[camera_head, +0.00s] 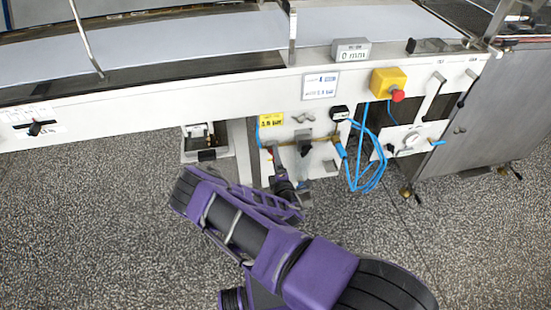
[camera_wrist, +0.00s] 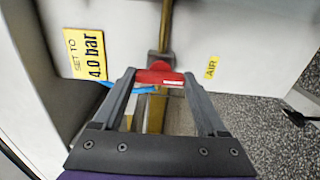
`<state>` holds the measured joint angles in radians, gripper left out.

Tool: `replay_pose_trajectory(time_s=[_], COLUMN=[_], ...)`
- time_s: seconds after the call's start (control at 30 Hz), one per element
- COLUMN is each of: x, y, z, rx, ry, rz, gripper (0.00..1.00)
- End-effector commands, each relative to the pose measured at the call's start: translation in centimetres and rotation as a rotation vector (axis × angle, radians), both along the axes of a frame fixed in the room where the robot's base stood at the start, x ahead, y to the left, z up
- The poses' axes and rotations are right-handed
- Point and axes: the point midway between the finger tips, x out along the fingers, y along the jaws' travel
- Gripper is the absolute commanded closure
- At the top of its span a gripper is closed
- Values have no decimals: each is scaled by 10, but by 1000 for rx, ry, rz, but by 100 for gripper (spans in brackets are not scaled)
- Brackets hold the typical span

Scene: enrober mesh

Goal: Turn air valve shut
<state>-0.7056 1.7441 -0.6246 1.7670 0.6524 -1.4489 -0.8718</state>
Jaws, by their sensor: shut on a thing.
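The air valve's red handle (camera_wrist: 160,74) shows in the wrist view between the fingers of my gripper (camera_wrist: 160,78). My gripper is shut on it, with one finger at each end. The handle lies across the line of the brass pipe (camera_wrist: 166,25), which runs up the picture from a grey fitting (camera_wrist: 156,56). The lower part of the valve is partly hidden by the handle and fingers. In the head view my gripper (camera_head: 274,158) reaches the white panel below the yellow sign (camera_head: 271,120); the red handle cannot be made out there.
The yellow pressure sign reads "SET TO 4.0 bar" in the wrist view (camera_wrist: 85,54); a small yellow "AIR" label (camera_wrist: 212,67) is at right. In the head view, coiled blue hoses (camera_head: 366,172), a gauge (camera_head: 411,140) and a red stop button (camera_head: 397,95) lie right of my gripper.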

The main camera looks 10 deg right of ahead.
Motion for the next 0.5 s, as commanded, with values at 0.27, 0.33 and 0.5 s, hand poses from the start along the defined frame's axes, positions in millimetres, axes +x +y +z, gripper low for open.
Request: replay_pose_trajectory(time_s=[0.27, 0.33, 0.5], x=[1, 1, 0], y=[0, 0, 0], z=[1, 1, 1], rx=[-1, -1, -1], ry=[-3, -2, -1], rz=[1, 0, 0], gripper=[0, 0, 0])
